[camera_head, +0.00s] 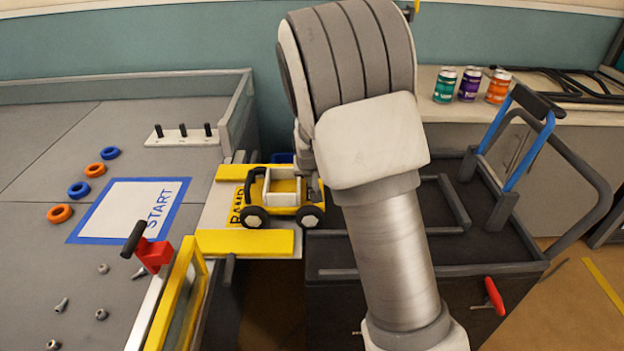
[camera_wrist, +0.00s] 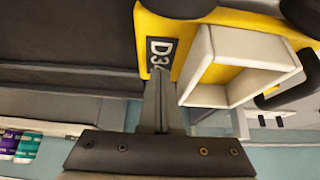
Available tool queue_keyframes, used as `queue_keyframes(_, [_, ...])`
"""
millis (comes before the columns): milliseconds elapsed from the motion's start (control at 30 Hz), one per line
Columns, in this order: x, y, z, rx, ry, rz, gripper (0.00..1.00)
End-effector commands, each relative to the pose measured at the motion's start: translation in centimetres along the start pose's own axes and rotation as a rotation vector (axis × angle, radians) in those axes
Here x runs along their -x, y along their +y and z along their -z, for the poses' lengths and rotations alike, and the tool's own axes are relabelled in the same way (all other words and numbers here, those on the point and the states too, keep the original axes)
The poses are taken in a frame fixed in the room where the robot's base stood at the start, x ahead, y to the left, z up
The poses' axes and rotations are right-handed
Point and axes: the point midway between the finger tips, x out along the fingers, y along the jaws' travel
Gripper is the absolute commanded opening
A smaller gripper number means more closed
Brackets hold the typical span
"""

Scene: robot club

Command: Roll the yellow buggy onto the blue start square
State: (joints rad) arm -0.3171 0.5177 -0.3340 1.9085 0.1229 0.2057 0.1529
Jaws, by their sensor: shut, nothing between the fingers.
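The yellow buggy (camera_head: 283,187), with black wheels and a white open box on top, stands upright on the ramp (camera_head: 225,215) between the table and the dark cart. The start square (camera_head: 118,207), white with a blue border and START lettering, lies on the grey table to its left and is empty. My gripper (camera_wrist: 161,75) is shut and empty in the wrist view. Its fingers are at the end of the buggy (camera_wrist: 178,28) marked "D3", beside the white box; I cannot tell whether they touch. In the head view my arm mostly hides the gripper.
Yellow rails (camera_head: 245,243) edge the ramp. A red clamp (camera_head: 153,255) and yellow frame (camera_head: 178,295) stand at the table's near edge. Blue and orange rings (camera_head: 78,189) lie left of the square, loose bolts (camera_head: 62,305) in front. The dark cart (camera_head: 430,262) is under my arm.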

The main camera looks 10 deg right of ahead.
Motion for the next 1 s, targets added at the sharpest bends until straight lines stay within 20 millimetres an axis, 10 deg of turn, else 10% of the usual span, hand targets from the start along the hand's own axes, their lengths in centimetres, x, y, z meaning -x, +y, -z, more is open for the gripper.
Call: queue_keyframes(1000, [-1.1, -3.1, -1.0, 0.004, -0.01, -0.003, 0.0])
